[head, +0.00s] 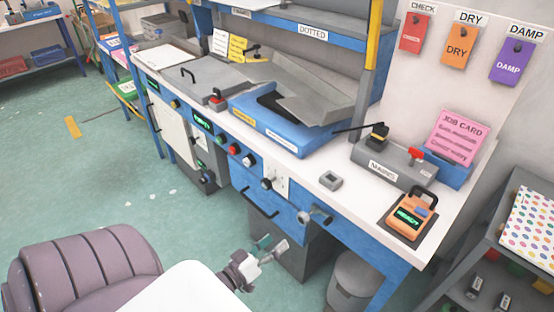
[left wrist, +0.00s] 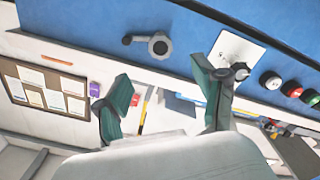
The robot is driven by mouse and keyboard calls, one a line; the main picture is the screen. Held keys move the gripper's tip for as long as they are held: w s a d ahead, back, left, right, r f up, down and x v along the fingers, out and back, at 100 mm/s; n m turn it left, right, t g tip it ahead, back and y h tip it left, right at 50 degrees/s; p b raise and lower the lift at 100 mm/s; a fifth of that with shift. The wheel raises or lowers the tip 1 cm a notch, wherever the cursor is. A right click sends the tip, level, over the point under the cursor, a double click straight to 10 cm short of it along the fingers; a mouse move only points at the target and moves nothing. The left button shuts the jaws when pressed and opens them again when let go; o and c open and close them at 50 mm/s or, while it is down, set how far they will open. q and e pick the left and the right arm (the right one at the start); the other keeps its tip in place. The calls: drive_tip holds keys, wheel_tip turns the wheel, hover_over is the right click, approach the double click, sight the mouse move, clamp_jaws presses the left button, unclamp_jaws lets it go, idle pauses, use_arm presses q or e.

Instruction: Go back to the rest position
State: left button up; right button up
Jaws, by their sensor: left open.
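My left gripper (head: 270,246) is in the lower middle of the head view, in front of the workbench (head: 335,207) and apart from it. Its jaws are open, with nothing between them. In the left wrist view its two green-padded fingers (left wrist: 160,78) stand wide apart, with the blue bench front and a grey crank handle (left wrist: 158,45) beyond them. The crank handle also shows on the bench front in the head view (head: 314,216). My right gripper is not in view.
A mauve padded seat (head: 85,265) stands at lower left. A grey bin (head: 355,283) is under the bench, and a grey shelf (head: 500,240) stands at right. An orange meter (head: 408,218) sits on the bench. Green floor (head: 95,170) is mostly open at left.

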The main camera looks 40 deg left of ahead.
use_arm(q)
drive_tip(key=shift+f, duration=0.1)
idle(0.3)
drive_tip(key=s+d+f+m+g, duration=0.1)
drive_tip(key=s+f+g, duration=0.25)
drive_tip(key=f, duration=0.45)
drive_tip(key=s+d+f+m+g+y, duration=0.15)
drive_tip(key=s+f, duration=0.25)
drive_tip(key=f, duration=0.5)
drive_tip(key=s+f+m+g, duration=0.2)
drive_tip(key=s+f+g, duration=0.2)
drive_tip(key=f, duration=0.4)
drive_tip(key=s+d+f+m+g, duration=0.2)
drive_tip(key=s+f, duration=0.4)
drive_tip(key=s, duration=0.4)
drive_tip(key=s+d+f+m+g, duration=0.2)
drive_tip(key=s+d+f+g, duration=0.3)
drive_tip(key=s, duration=0.5)
drive_tip(key=shift+s+d+f+g, duration=0.2)
drive_tip(key=shift+f+g, duration=0.3)
drive_tip(key=shift+f, duration=0.3)
